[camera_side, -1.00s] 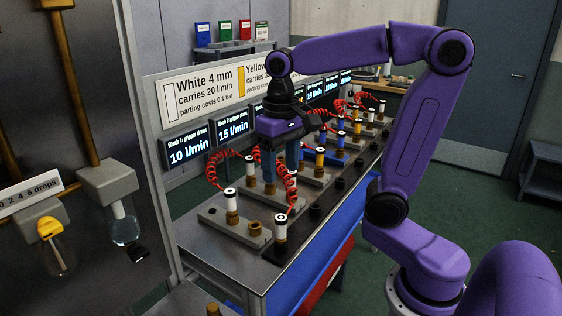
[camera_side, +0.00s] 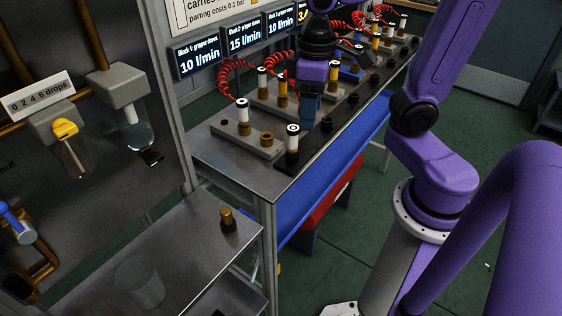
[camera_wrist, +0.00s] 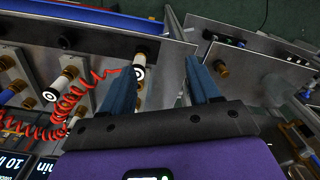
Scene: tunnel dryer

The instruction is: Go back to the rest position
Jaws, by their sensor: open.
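My gripper (camera_side: 310,105) hangs fingers-down over the front side of the bench in the side view. In the wrist view its two blue-grey fingers (camera_wrist: 160,72) stand apart with nothing held between them. A white, black-ringed plug (camera_side: 292,138) stands upright on the dark front strip, just left of and nearer than my fingers. In the wrist view a white plug (camera_wrist: 139,66) shows close beside the left finger. Another white plug (camera_side: 242,115) stands on the nearest grey block (camera_side: 222,130), beside an empty brass socket (camera_side: 267,139).
Red coiled hoses (camera_side: 233,65) arch over the blocks. Display screens (camera_side: 197,62) line the back of the bench. A lower metal shelf (camera_side: 190,250) at front left holds a brass fitting (camera_side: 227,220) and a clear cup (camera_side: 140,283).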

